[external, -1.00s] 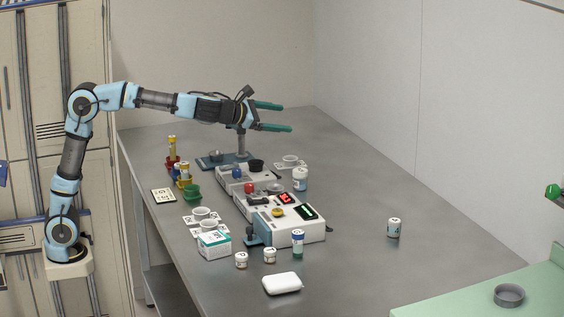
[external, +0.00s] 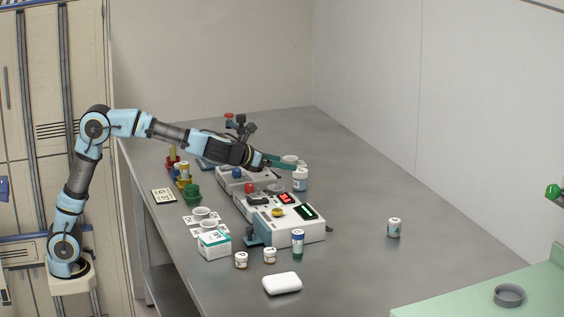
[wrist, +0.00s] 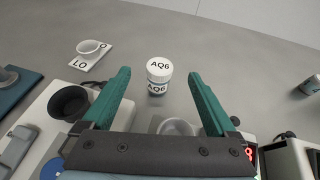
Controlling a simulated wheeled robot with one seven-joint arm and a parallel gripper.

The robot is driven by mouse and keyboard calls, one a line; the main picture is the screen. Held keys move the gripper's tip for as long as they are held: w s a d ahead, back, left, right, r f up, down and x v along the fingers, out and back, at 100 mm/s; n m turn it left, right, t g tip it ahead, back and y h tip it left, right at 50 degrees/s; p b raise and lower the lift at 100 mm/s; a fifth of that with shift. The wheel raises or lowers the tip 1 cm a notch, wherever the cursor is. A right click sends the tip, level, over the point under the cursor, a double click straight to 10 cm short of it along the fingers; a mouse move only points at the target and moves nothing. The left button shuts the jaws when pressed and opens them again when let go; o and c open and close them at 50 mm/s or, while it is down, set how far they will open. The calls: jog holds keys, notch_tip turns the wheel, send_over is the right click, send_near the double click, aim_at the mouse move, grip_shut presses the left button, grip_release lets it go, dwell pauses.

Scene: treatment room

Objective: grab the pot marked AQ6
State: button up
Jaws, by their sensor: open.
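The pot marked AQ6 (wrist: 158,76) is a small white-lidded jar standing upright on the grey table. In the wrist view it stands ahead of my gripper (wrist: 158,92), lined up between the two green fingers and a little beyond their tips. The fingers are apart and empty. In the external view the pot (external: 300,181) stands beside the white devices, and my gripper (external: 283,163) is close to it, just above and to the left in the picture. Whether the fingers touch the pot is not clear there.
White devices (external: 285,222) with displays stand in front of the pot. A dish on a card marked LO (wrist: 90,52) is left of it in the wrist view. Another jar (external: 393,228) stands far off to the right. The table behind the pot is clear.

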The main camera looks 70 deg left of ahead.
aim_at(300, 180)
jog(key=shift+f, duration=0.8)
jog(key=shift+w+f, duration=0.25)
jog(key=shift+f, duration=0.05)
jog(key=x, duration=1)
jog(key=shift+w, duration=0.2)
jog(key=shift+r, duration=0.1)
jog(key=c, duration=1.5)
